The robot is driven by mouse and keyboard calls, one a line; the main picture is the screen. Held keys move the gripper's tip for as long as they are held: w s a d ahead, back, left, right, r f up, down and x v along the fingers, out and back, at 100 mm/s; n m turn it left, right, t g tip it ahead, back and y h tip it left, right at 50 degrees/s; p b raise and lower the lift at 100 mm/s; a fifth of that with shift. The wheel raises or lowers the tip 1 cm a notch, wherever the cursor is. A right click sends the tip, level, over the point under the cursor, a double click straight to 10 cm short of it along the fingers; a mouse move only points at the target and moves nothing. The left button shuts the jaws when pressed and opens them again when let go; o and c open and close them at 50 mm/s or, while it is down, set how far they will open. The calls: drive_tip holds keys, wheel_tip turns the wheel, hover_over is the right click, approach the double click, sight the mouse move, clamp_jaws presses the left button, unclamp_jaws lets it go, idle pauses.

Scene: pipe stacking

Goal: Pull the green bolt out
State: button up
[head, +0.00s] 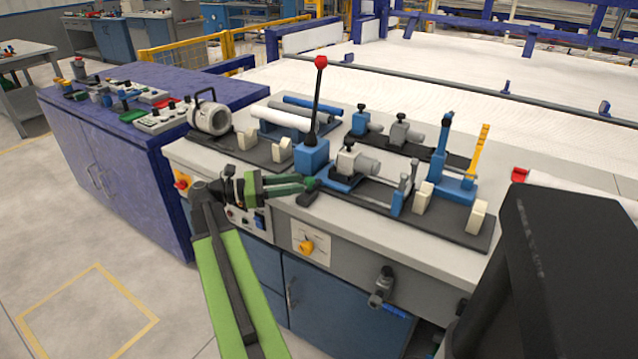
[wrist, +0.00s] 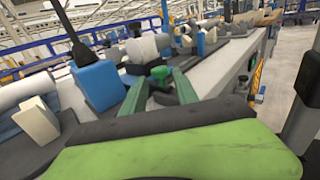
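The green bolt (wrist: 159,73) shows its rounded green head in the wrist view, on a dark part at the front of the bench fixture. In the head view it is a small green spot (head: 312,183) just past my fingertips. My gripper (head: 302,184) has green fingers and reaches in from the left, low over the bench front edge. In the wrist view my gripper (wrist: 161,80) is open, one finger to each side of the bolt head, with gaps between. I cannot tell whether the tips are level with the bolt or short of it. The bolt's shank is hidden.
A blue block with a red-knobbed lever (head: 312,152) stands close behind my fingers. The fixture's dark base plate (head: 440,228) carries clamps and cream blocks to the right. A white pipe (head: 283,118) lies behind.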

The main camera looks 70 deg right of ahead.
sight(314, 181)
drive_tip(key=x, duration=0.7)
drive_tip(key=shift+s+d, duration=0.2)
clamp_jaws()
idle(1.0)
